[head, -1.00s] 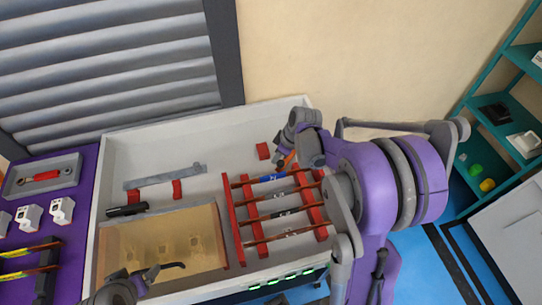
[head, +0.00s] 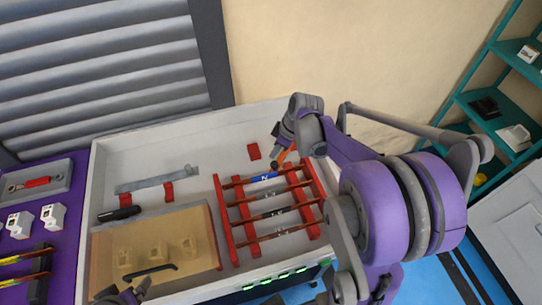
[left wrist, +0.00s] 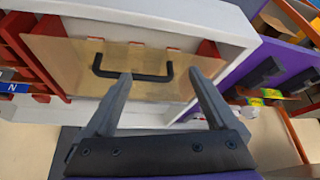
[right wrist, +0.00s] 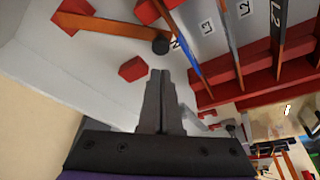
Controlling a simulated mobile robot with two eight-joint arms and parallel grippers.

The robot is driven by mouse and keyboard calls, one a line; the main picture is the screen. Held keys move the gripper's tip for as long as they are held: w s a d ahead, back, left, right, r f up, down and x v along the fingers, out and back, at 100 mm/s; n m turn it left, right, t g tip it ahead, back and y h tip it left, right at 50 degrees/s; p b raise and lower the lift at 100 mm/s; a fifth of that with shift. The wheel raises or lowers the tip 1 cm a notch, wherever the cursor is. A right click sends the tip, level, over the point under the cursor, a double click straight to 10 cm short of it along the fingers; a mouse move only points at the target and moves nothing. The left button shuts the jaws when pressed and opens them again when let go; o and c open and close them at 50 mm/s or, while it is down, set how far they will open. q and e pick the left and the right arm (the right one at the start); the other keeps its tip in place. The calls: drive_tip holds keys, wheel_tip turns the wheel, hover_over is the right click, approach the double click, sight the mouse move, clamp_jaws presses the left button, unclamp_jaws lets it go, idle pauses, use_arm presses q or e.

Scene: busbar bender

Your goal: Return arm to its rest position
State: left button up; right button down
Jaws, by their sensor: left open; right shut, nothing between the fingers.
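My right gripper (right wrist: 161,105) is shut and empty. In the head view it hangs at the cabinet's far right corner, close to the busbar rack, and its fingertips are hard to make out (head: 278,158). My left gripper (left wrist: 165,85) is open and empty. A translucent amber cover (left wrist: 70,60) with a black handle (left wrist: 132,77) lies just beyond its fingers, and the fingers do not close on the handle. In the head view the left gripper (head: 130,294) shows only partly at the bottom edge, below the cover (head: 110,240) and handle (head: 150,273).
A rack of red supports (head: 228,222) carries several labelled busbars inside the pale cabinet (head: 120,150). A red block (right wrist: 132,69) and an orange bar (right wrist: 110,27) lie near the right gripper. Purple panel at left (head: 72,180), teal shelves at right (head: 470,95).

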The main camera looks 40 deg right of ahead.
drive_tip(key=shift+v, duration=2.75)
